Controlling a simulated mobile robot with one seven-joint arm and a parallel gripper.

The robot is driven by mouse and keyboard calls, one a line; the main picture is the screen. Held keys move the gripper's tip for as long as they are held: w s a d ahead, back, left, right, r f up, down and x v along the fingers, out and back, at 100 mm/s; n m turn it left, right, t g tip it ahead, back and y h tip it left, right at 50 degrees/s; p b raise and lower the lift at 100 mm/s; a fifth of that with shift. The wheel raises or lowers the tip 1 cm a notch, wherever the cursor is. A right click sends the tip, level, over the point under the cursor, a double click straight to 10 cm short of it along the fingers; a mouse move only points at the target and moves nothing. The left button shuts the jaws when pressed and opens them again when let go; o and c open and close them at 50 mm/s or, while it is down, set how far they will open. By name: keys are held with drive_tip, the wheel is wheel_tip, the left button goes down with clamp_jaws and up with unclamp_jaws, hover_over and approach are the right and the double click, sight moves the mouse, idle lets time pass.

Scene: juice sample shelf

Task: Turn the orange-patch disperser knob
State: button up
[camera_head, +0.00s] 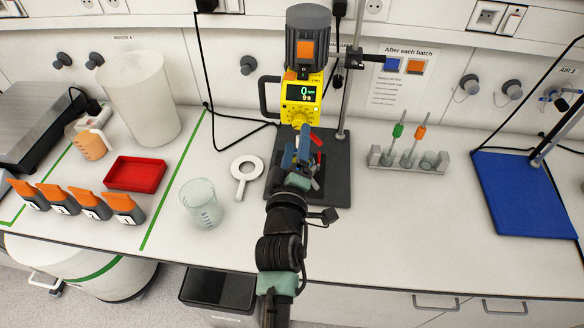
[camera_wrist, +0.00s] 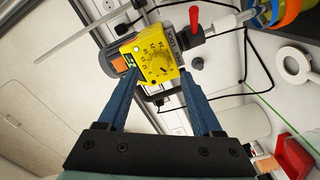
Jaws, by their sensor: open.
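The disperser (camera_head: 300,90) stands on a dark base plate at the back middle. It has a yellow body, a grey motor top with an orange patch (camera_head: 306,48) and a small lit display (camera_head: 301,92) showing 0. Its round yellow knob (camera_head: 299,119) sits low on the front face, with scale marks around it. The knob also shows in the wrist view (camera_wrist: 159,69), between my two blue fingers in the picture. My gripper (camera_head: 299,147) is open and empty, in front of and below the knob in the head view. I see no contact with the knob.
A red lever (camera_wrist: 194,18) sticks out on the disperser's lower part. A stand rod (camera_head: 345,90) rises at its right. A white ring-handled item (camera_head: 246,178) and a glass beaker (camera_head: 202,204) stand to the left, a rack (camera_head: 408,163) to the right.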

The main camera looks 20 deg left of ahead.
drive_tip(key=v, duration=0.8)
drive_tip(key=shift+s, duration=0.35)
drive_tip(key=shift+d+r, duration=0.1)
